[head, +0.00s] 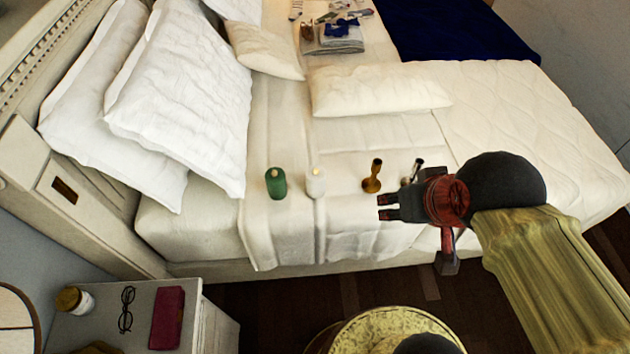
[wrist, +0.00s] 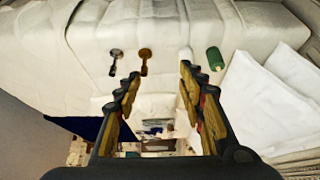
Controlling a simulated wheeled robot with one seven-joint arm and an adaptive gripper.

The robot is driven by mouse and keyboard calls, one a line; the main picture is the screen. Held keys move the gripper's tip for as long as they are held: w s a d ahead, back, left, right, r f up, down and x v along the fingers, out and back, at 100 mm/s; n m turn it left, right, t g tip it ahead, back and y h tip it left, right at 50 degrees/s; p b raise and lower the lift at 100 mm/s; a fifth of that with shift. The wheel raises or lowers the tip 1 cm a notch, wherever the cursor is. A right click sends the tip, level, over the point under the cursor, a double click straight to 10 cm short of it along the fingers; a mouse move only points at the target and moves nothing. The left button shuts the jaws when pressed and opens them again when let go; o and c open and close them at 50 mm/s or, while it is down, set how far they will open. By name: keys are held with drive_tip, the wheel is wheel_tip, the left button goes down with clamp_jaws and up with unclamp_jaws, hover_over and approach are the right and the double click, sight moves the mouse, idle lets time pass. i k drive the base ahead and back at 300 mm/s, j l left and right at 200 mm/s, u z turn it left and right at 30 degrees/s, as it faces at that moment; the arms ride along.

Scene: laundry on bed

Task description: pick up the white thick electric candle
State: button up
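The white thick electric candle (head: 316,183) stands on the white bed sheet in the head view, just right of a green candle (head: 276,183). In the wrist view the white candle (wrist: 187,55) is left of the green candle (wrist: 215,60) and partly covered by a finger. My gripper (head: 380,207) is to the right of the white candle, past a brass candlestick, with clear space between them. The two fingers are spread apart. In the wrist view my gripper (wrist: 158,82) is open, with nothing between its fingers.
A brass candlestick (head: 372,176) and a darker metallic holder (head: 414,172) stand near my gripper. Pillows (head: 185,90) lie at left, and another pillow (head: 375,88) lies behind the candles. A nightstand (head: 215,310) is at lower left. The sheet in front of the candles is clear.

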sight(316, 184)
drive_tip(key=l, duration=0.3)
drive_tip(key=i+l, duration=0.1)
drive_tip(key=l, duration=0.2)
drive_tip(key=i+u, duration=0.1)
drive_tip(key=u, duration=1.35)
drive_tip(key=i+u, duration=0.2)
drive_tip(key=i, duration=0.2)
